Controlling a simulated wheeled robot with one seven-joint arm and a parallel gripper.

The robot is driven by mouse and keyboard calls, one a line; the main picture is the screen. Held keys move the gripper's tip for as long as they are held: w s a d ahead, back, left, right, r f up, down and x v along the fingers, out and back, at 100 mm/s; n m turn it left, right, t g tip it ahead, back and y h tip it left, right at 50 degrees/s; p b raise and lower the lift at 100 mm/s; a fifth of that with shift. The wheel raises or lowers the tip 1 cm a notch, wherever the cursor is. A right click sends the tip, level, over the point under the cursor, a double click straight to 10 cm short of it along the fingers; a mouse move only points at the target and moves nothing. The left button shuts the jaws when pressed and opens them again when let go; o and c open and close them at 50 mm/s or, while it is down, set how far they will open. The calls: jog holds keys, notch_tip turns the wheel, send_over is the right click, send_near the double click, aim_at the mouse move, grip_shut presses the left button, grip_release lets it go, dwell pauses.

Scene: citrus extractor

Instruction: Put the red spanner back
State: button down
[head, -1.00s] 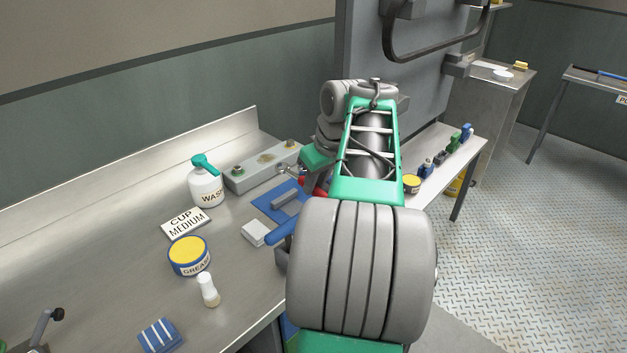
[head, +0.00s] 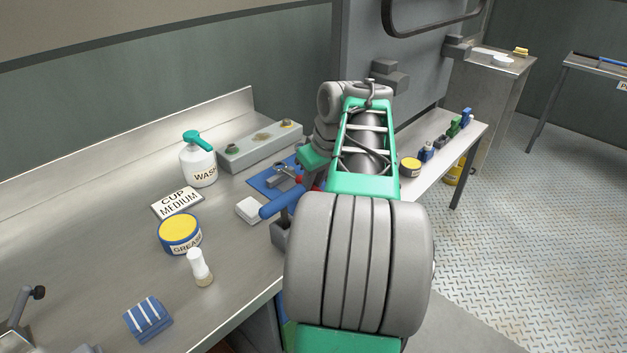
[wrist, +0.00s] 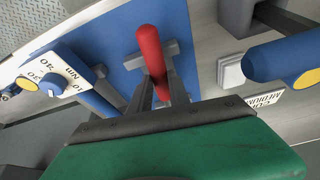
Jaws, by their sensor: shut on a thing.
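The red spanner (wrist: 149,48) is between the two fingers of my gripper (wrist: 160,92) in the wrist view, and they are shut on it. In the head view a little of its red handle (head: 301,181) shows beside my arm, which hides most of my gripper. The blue mat (wrist: 195,22) lies below the spanner on the bench; its left part also shows in the head view (head: 259,181). A grey shape (wrist: 177,48) lies on the mat beside and under the spanner. I cannot tell whether the spanner touches the mat.
A blue lever handle (head: 277,203) stands close to the mat, with a white block (head: 249,210) beside it. A numbered dial (wrist: 52,82) is left in the wrist view. A wash bottle (head: 198,162), grey control box (head: 258,148) and grease tin (head: 180,233) stand on the bench.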

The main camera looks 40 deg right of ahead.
jog(key=shift+f, duration=0.2)
jog(key=c, duration=1.1)
grip_release()
jog(key=shift+c, duration=0.2)
jog(key=p+v, duration=0.2)
jog(key=v, duration=0.5)
jog(key=shift+s+r, duration=0.1)
jog(key=shift+r, duration=0.3)
